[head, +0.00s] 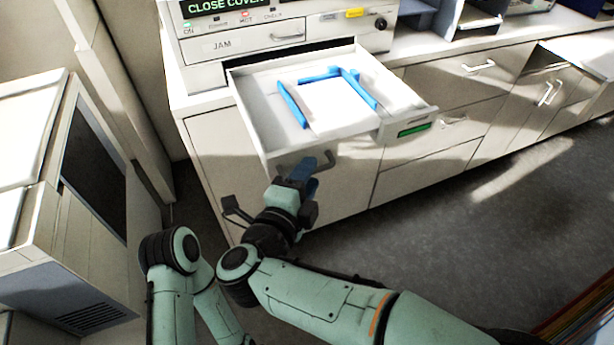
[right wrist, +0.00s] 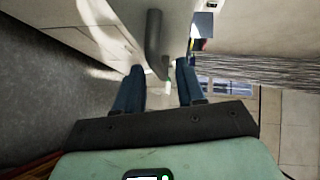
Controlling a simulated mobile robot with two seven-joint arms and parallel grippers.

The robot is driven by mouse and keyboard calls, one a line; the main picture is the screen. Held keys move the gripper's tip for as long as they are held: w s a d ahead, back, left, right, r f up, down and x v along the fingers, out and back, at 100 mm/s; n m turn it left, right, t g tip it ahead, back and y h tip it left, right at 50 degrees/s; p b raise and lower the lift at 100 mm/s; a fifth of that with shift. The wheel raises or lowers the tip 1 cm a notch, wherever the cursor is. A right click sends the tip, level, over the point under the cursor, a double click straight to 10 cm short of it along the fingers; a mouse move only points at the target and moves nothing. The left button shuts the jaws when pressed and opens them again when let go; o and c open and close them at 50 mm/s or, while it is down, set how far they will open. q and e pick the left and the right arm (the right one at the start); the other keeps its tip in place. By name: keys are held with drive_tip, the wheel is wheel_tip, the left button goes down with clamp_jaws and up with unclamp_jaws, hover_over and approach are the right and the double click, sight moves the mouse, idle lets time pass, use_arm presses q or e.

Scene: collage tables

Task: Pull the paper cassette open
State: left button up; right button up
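The paper cassette (head: 397,123) is a white drawer that stands out from the printer, with its tray showing. Inside are blue guides (head: 292,104) and a white sheet (head: 335,106). A green label (head: 413,130) is on its front at the right. My right gripper (head: 308,172) is at the cassette's front, by its dark handle. In the right wrist view the gripper's blue fingers (right wrist: 158,84) are apart. The dark handle (right wrist: 153,42) reaches toward the gap between them, and I see no finger closed on it.
The printer (head: 240,47) stands on a white cabinet (head: 232,152), with a row of drawers (head: 440,125) to the right. A large white machine (head: 50,215) stands at the left. Dark floor (head: 430,230) is clear at the right.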

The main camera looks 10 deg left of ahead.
drive_tip(key=v, duration=1.3)
drive_tip(key=shift+s, duration=0.2)
drive_tip(key=w+d+f+n+g+y+p, duration=0.1)
drive_tip(key=w+d+f+n+p, duration=0.2)
drive_tip(key=w+f, duration=0.55)
drive_tip(key=w+d+f+n+g+y+p, duration=0.15)
drive_tip(key=w+f+n, duration=0.4)
drive_tip(key=f, duration=0.55)
drive_tip(key=d+f+n+g+y+p, duration=0.1)
drive_tip(key=d+f+g, duration=0.15)
drive_tip(key=f, duration=0.35)
drive_tip(key=d+f+n+g, duration=0.1)
drive_tip(key=d+f, duration=0.3)
drive_tip(key=f, duration=0.1)
drive_tip(key=s+d+f+n+g+y+p, duration=0.25)
drive_tip(key=s+d+f+g, duration=0.35)
drive_tip(key=s+d+f, duration=0.45)
drive_tip(key=s+f+g+p, duration=0.1)
drive_tip(key=s+f+g, duration=0.1)
drive_tip(key=s, duration=0.5)
drive_tip(key=s+d+f+n+g+p, duration=0.1)
drive_tip(key=s+f+g, duration=0.2)
drive_tip(key=s, duration=0.5)
drive_tip(key=shift+s+d+n+y, duration=0.2)
drive_tip(key=shift+s+n+y, duration=0.1)
drive_tip(key=shift+y, duration=0.1)
